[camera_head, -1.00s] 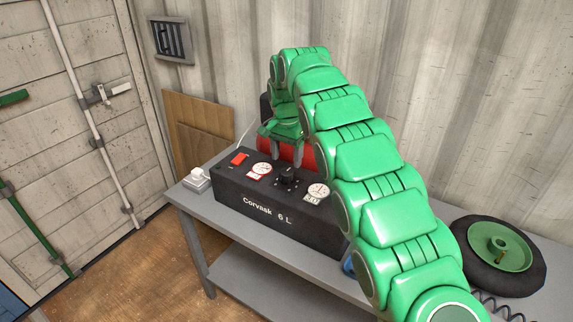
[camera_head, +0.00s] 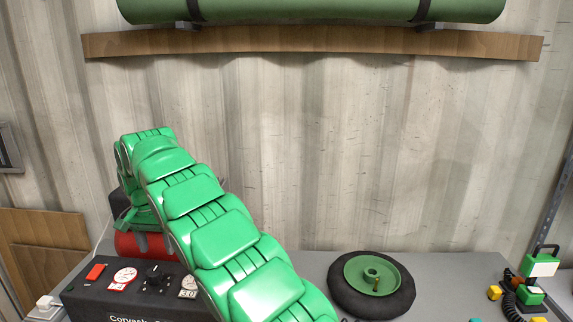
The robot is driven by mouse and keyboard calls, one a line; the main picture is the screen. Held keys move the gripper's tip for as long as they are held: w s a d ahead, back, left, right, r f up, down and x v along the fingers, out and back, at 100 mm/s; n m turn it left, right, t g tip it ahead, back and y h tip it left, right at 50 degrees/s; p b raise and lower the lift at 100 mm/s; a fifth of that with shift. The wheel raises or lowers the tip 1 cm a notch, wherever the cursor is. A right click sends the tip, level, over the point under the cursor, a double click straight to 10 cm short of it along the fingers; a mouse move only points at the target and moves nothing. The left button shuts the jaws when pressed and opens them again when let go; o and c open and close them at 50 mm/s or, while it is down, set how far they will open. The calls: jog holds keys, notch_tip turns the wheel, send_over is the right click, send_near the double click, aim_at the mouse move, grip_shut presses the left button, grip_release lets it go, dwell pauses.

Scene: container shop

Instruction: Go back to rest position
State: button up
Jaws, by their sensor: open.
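My green arm reaches from the bottom middle of the head view up and left, then bends down at its far end. My gripper (camera_head: 155,240) points down at the left, in front of the red tank of the compressor (camera_head: 130,243). Its grey fingers are partly hidden by my own arm. It is open, and I see nothing held in it. The compressor's black front box (camera_head: 125,300) has a red switch, two round gauges and a black knob. I cannot tell whether the fingers touch the tank.
The grey bench (camera_head: 420,280) carries a black wheel with a green hub (camera_head: 372,284) right of my arm. A green device (camera_head: 540,270) with a coiled black cord and small coloured blocks stand at the right. A wooden shelf (camera_head: 310,40) holds a green roll above. The wall between is clear.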

jog(key=d+r, duration=0.3)
jog(key=d, duration=0.7)
jog(key=d+r, duration=0.3)
jog(key=d, duration=0.7)
jog(key=s+d+r, duration=0.1)
jog(key=s+d, duration=0.2)
jog(key=d, duration=0.3)
jog(key=s+d+r+m, duration=0.1)
jog(key=s+d, duration=0.1)
jog(key=d, duration=0.4)
jog(key=s+d+r, duration=0.1)
jog(key=s+d, duration=0.2)
jog(key=d, duration=0.3)
jog(key=s+d+f+g, duration=0.1)
jog(key=s+d+f, duration=0.2)
jog(key=s+d, duration=1)
jog(key=s+d+f, duration=0.1)
jog(key=s+f, duration=0.1)
jog(key=s, duration=0.7)
jog(key=s+d+f+n+g, duration=0.1)
jog(key=s+f, duration=0.2)
jog(key=s, duration=0.5)
jog(key=shift+s, duration=0.4)
jog(key=shift+o, duration=0.3)
jog(key=shift+f, duration=0.1)
